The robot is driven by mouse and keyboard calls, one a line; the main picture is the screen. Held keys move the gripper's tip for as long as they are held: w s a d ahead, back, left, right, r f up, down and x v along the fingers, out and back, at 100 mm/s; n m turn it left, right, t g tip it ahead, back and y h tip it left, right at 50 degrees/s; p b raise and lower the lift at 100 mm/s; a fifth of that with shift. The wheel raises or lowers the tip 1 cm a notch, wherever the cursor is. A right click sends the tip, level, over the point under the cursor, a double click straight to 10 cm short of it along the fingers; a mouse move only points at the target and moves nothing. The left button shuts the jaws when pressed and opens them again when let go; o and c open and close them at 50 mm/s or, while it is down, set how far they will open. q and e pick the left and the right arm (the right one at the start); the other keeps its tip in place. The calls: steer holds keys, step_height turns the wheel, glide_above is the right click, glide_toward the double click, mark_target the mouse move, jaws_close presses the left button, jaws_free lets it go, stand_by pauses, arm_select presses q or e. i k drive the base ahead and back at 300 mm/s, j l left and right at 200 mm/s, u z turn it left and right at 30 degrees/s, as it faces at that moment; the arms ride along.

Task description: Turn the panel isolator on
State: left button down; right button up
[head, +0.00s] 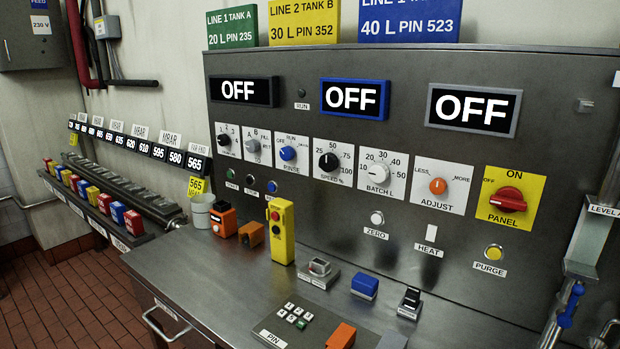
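The panel isolator is a red rotary knob (508,199) on a yellow plate (530,190) at the right of the steel control panel. The plate reads OFF at its upper left, ON at the top and PANEL below the knob. The knob's red grip lies roughly sideways, not upright toward ON. Three displays above read OFF: the left one (244,91), the blue-framed middle one (354,99) and the grey-framed right one (473,110). Neither of my grippers shows in the head view.
An orange ADJUST knob (438,186) sits left of the isolator, and a yellow PURGE button (493,252) below it. A vertical pipe with a blue lever (571,304) stands at the right. A steel desk (215,265) with several switches and a yellow pendant (281,232) lies in front.

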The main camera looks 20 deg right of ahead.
mark_target(506, 199)
steer(key=z, duration=1.75)
steer(key=k+l+u, duration=0.2)
steer(key=u, duration=0.25)
steer(key=k+l+u, duration=0.3)
steer(key=u, duration=0.2)
